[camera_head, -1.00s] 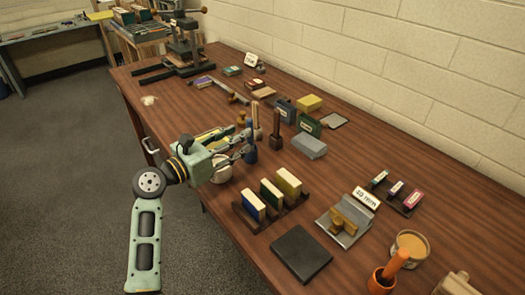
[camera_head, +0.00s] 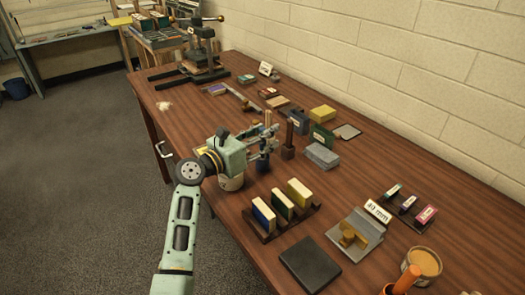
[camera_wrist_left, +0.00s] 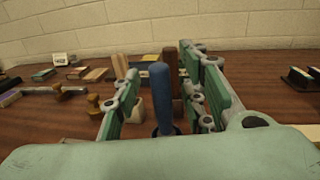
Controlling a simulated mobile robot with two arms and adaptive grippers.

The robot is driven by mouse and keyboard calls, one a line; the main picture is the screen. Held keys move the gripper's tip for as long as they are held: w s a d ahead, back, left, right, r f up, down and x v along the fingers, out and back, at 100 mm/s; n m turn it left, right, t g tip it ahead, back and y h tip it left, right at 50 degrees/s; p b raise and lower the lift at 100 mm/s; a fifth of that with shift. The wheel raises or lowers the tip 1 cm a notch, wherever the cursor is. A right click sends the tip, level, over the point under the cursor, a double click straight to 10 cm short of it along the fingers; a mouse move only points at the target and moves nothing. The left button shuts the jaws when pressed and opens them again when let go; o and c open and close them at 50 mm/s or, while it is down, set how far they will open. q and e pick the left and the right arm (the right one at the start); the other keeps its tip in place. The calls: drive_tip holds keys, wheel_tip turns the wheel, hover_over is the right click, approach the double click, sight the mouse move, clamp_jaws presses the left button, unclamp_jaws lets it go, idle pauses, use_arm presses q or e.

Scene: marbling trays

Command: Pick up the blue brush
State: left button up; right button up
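The blue brush (camera_wrist_left: 160,92) stands upright on the table, its blue handle between the two fingers of my left gripper (camera_wrist_left: 163,100). The fingers are open, with a gap visible on both sides of the handle. In the head view, the left gripper (camera_head: 270,143) reaches in from the left at the brush (camera_head: 262,162), and its fingers hide part of the handle. The brush's lower end is hidden by the gripper body in the wrist view. My right gripper is not in view.
A brown-handled tool (camera_head: 288,140) stands just behind the brush. A pale cup (camera_head: 231,183) sits under the left gripper's body. A rack of coloured blocks (camera_head: 268,238) is in front, and a grey block (camera_head: 321,156) lies to the right. A press (camera_head: 197,50) stands at the far end.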

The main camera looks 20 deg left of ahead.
use_arm(q)
clamp_jaws()
